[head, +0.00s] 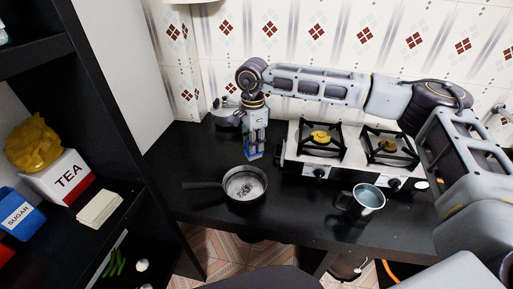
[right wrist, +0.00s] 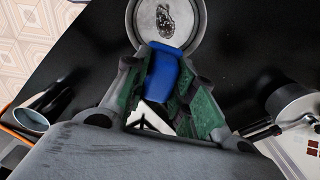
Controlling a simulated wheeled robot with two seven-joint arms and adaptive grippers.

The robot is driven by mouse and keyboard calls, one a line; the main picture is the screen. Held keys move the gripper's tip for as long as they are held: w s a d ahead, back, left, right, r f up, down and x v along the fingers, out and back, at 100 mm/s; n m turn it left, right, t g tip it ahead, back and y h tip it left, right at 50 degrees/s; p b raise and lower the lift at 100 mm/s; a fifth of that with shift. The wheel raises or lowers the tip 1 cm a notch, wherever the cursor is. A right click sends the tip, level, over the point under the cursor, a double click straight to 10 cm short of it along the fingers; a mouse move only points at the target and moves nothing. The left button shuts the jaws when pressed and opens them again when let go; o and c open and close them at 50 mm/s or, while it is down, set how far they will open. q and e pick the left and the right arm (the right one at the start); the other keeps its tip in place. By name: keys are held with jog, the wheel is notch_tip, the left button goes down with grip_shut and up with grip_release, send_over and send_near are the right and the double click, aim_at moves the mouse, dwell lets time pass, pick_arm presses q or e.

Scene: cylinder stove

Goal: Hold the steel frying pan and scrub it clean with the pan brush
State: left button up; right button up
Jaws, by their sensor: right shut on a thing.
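The steel frying pan (head: 262,193) sits on the black counter with its dark handle pointing left. Its pale inside has a dark patch of dirt in the middle, which also shows in the right wrist view, where the pan (right wrist: 192,35) is partly cut off at the top. My right gripper (head: 256,138) comes down from above, behind the pan, and is shut on the blue pan brush (head: 254,155). In the right wrist view the brush (right wrist: 163,68) stands between the two green-padded fingers, overlapping the pan's near rim. I cannot tell whether it touches the pan. My left gripper is out of view.
A two-burner stove (head: 318,172) stands right of the gripper. A metal mug (head: 369,196) is at the counter's front right. A metal pot (head: 223,119) is at the back. A shelf with a tea box (head: 68,178) is at left. The counter (head: 292,220) between pan and mug is clear.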

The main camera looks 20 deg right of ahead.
aim_at(248, 142)
jog(key=r+m+b, duration=0.1)
jog(key=m, duration=0.1)
jog(key=a+r+m, duration=0.1)
jog(key=m, duration=0.1)
jog(key=a+r+m+b, duration=0.1)
jog(key=m, duration=0.1)
jog(key=shift+w+m+b, duration=0.1)
jog(key=shift+m+b, duration=0.2)
jog(key=shift+f+b, duration=0.3)
jog(key=shift+f, duration=0.15)
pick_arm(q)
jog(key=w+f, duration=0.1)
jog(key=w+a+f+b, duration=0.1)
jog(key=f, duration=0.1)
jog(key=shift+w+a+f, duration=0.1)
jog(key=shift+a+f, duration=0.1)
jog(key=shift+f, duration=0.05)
pick_arm(e)
jog(key=shift+s+a+f+m, duration=0.25)
jog(key=shift+a+f+m, duration=0.55)
jog(key=shift+f+m, duration=0.2)
jog(key=shift+r, duration=0.1)
